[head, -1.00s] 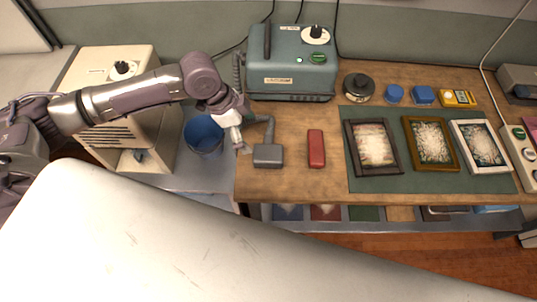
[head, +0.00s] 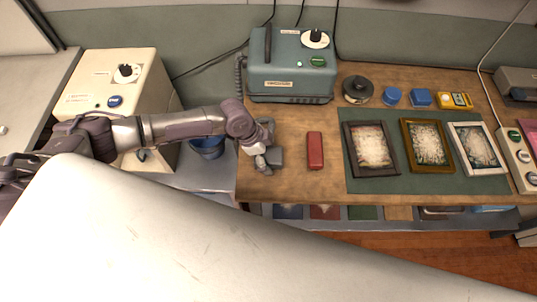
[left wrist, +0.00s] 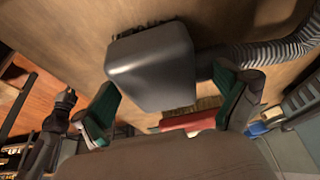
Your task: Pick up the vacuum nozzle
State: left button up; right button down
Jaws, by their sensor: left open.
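The grey vacuum nozzle (head: 275,157) lies on the wooden table near its left edge, partly hidden by my left gripper in the head view. In the left wrist view the nozzle (left wrist: 152,65) is a boxy grey head with bristles, joined to a ribbed hose (left wrist: 262,52). My left gripper (head: 262,160) is at the nozzle. In the left wrist view the open left gripper (left wrist: 168,108) has its green-padded fingers on either side of the nozzle head. I cannot tell whether either finger touches it. My right gripper is not in view.
The teal vacuum unit (head: 290,70) stands behind the nozzle. A red block (head: 315,150) lies just right of it. Framed pictures (head: 372,148) on a green mat (head: 353,183) are farther right. A blue bucket (head: 207,147) is left of the table, partly behind my arm.

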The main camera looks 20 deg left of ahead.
aim_at(272, 154)
pick_arm(q)
jog(key=c, duration=1.3)
jog(key=shift+r, duration=0.55)
notch_tip(272, 154, up, 3)
jog(key=shift+f+b, duration=0.15)
jog(key=shift+b, duration=0.55)
jog(key=s+d+r, duration=0.1)
jog(key=d+r, duration=0.1)
jog(key=d, duration=0.1)
jog(key=s+d+r+b, duration=0.1)
jog(key=d+r, duration=0.1)
jog(key=d, duration=0.2)
jog(key=d+r+b, duration=0.1)
jog(key=d+r, duration=0.2)
jog(key=d, duration=0.1)
jog(key=shift+s+d+r, duration=0.1)
jog(key=shift+s+d, duration=0.1)
jog(key=shift+s, duration=0.2)
